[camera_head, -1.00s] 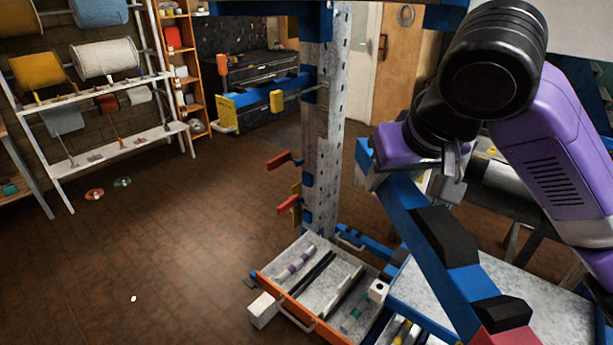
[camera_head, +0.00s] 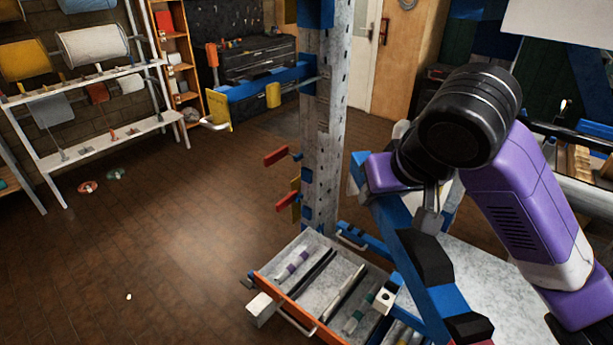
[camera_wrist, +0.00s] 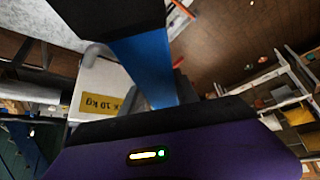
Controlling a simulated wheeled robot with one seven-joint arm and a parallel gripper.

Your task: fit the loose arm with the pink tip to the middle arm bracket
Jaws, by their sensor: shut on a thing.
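The loose arm (camera_head: 448,299) is a blue bar with black pads. It slants from the mast's right side down to the bottom edge, where a pinkish-red end barely shows. My gripper (camera_head: 430,212) is shut on it near its upper end; the wrist view shows the blue bar (camera_wrist: 150,62) in front of my gripper. The perforated grey mast (camera_head: 324,120) stands to the left, apart from the held arm in the picture. Blue brackets and red levers (camera_head: 276,156) sit on its side. I cannot tell clearly which bracket is the middle one.
A blue arm with yellow parts (camera_head: 262,87) juts left from the upper mast. A tray with an orange front rim (camera_head: 298,311) holds several rods at the mast's foot. A white box with a 10 kg label (camera_wrist: 105,98) shows in the wrist view.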

